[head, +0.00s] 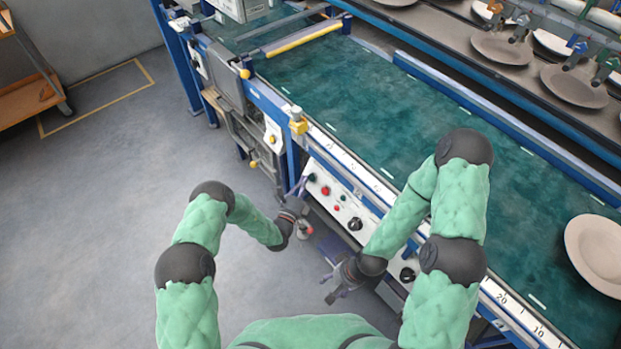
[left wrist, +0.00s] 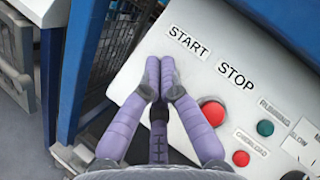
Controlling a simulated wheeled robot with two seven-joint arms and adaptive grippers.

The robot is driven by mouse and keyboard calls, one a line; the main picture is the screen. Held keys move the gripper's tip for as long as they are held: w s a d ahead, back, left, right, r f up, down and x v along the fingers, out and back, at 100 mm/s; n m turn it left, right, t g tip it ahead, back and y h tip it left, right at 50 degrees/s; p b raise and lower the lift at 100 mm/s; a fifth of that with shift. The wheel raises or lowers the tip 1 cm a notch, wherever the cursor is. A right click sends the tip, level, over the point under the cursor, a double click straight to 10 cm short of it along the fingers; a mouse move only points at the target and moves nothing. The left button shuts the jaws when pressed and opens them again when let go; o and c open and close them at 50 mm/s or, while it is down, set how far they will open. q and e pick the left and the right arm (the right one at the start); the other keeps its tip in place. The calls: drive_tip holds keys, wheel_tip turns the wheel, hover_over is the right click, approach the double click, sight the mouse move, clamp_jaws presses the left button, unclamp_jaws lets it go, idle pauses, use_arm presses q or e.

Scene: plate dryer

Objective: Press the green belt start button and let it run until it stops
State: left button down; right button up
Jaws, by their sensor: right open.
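The white control panel (head: 357,213) is on the front side of the conveyor. It also shows in the left wrist view (left wrist: 205,60), with START and STOP labels. The small green start button (head: 312,177) is at the panel's left end in the head view; in the left wrist view my fingers hide the spot below START. My left gripper (head: 302,186) is shut and empty, its fingertips (left wrist: 160,64) together at that spot. I cannot tell whether they touch the button. The red stop button (left wrist: 212,112) is to their right. My right gripper (head: 329,288) is open and empty in front of the panel.
A green running lamp (left wrist: 265,128) and a red overload lamp (left wrist: 241,158) are on the panel. The dark green belt (head: 400,130) bears a plate (head: 597,250) at the right. Blue frame posts (left wrist: 75,75) stand left of the panel. Open floor (head: 110,200) is at left.

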idle(0.6)
use_arm(q)
drive_tip(key=shift+w+d+f, duration=0.2)
drive_tip(key=shift+d, duration=0.05)
